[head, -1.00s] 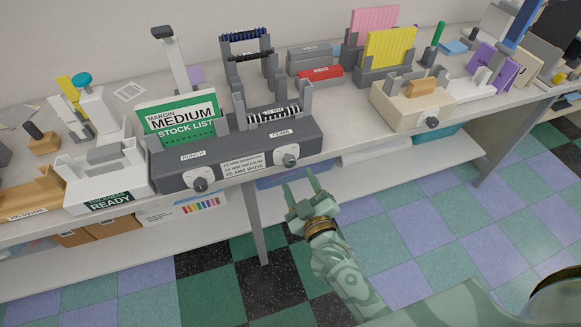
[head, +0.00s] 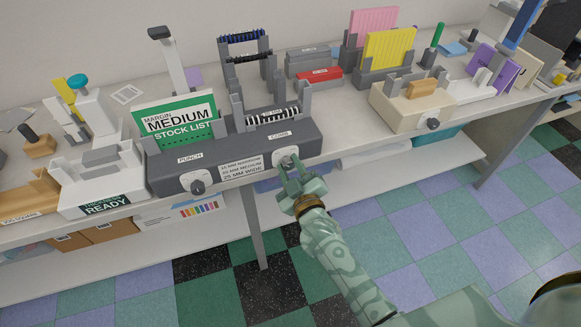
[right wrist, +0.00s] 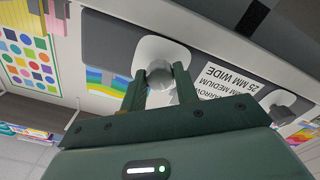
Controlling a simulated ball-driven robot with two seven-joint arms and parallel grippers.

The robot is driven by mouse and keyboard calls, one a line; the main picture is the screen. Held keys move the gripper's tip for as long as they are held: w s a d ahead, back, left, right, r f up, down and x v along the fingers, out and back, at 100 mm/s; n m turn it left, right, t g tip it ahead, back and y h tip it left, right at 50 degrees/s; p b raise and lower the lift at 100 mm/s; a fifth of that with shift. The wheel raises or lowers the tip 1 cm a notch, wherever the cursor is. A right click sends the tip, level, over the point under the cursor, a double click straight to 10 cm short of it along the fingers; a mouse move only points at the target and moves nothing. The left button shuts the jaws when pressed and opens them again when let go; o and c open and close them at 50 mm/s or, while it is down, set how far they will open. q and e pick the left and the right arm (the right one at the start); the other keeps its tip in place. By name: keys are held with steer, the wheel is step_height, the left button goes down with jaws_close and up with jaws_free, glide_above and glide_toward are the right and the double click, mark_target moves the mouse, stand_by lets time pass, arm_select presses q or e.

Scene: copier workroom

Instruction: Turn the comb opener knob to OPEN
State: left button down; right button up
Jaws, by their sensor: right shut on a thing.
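The comb opener knob (head: 287,163) sits on a white plate at the right of the dark grey machine's front (head: 237,152), under the COMB label. My right gripper (head: 290,176) has come up to it from the front. In the right wrist view the grey round knob (right wrist: 184,95) lies between the two fingertips of the right gripper (right wrist: 168,78), which are shut on it. The knob's pointer and any OPEN mark are too small or hidden to read. My left gripper is not in view.
The punch knob (head: 197,187) is on the same front, to the left. A green stock list card (head: 178,120) and a black comb (head: 272,119) stand on the machine. A cream device with a dark knob (head: 433,124) is to the right. The floor in front is clear.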

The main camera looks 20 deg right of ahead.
steer(key=shift+m, duration=0.3)
steer(key=m+p, duration=0.2)
steer(key=m, duration=0.1)
steer(key=shift+r, duration=0.15)
steer(key=m+p, duration=0.1)
steer(key=m, duration=0.2)
steer(key=m+p, duration=0.1)
steer(key=m, duration=0.6)
steer(key=shift+p, duration=0.4)
steer(key=shift+m, duration=2.1)
steer(key=shift+f, duration=0.2)
